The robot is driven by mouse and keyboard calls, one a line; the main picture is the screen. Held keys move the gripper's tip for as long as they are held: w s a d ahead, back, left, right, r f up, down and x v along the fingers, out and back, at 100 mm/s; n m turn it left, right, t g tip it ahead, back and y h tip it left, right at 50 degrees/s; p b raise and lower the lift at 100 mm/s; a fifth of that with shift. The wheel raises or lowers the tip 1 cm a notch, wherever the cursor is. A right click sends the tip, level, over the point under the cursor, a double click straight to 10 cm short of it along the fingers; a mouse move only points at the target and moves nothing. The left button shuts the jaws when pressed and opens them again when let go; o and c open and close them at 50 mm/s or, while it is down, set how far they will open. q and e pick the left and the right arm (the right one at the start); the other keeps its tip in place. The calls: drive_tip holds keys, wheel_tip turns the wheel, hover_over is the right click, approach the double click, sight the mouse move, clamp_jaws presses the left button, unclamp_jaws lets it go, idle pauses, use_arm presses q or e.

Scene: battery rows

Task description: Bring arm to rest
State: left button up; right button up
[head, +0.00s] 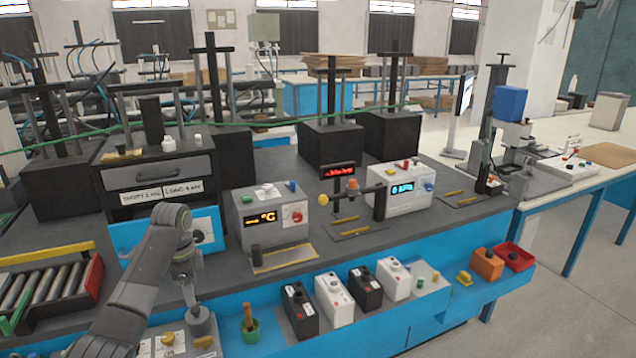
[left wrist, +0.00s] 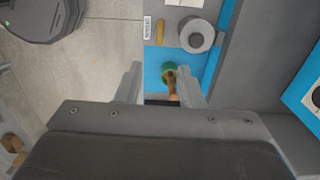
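My left arm enters the head view from the lower left and bends down at the front edge of the bench. Its gripper (head: 188,292) hangs over the blue front ledge and is small and partly hidden there. In the left wrist view the two fingers (left wrist: 160,82) stand apart with nothing held between them. A green cup with a brown wooden handle (left wrist: 170,74) shows beyond the fingertips, below and apart from them; it also stands on the ledge in the head view (head: 249,325). My right gripper is in neither view.
Black and white batteries (head: 334,300) stand in a row on the ledge. An orange block (head: 487,264) and a red bin (head: 514,256) are at its right end. A roller tray (head: 45,290) is at left; meters (head: 272,217) stand on the bench (head: 440,225).

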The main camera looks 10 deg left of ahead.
use_arm(q)
drive_tip(key=s+d+f+n+t+y, duration=0.1)
drive_tip(key=s+d+f+n, duration=0.1)
drive_tip(key=s+f, duration=0.6)
drive_tip(key=s+d+f+n, duration=0.2)
drive_tip(key=s+d+f, duration=0.1)
drive_tip(key=s+f, duration=0.55)
drive_tip(key=s+d+r+n+t, duration=0.15)
drive_tip(key=s+n, duration=0.25)
drive_tip(key=s, duration=0.7)
drive_tip(key=s+d+r+n+t, duration=0.15)
drive_tip(key=s+n, duration=0.25)
drive_tip(key=s, duration=0.8)
wheel_tip(320, 180, down, 23)
drive_tip(key=a+g, duration=0.1)
drive_tip(key=g, duration=0.1)
drive_tip(key=s+d+f, duration=0.1)
drive_tip(key=s+f, duration=1.4)
drive_tip(key=f, duration=0.1)
drive_tip(key=shift+f+g, duration=0.15)
drive_tip(key=shift+g, duration=0.25)
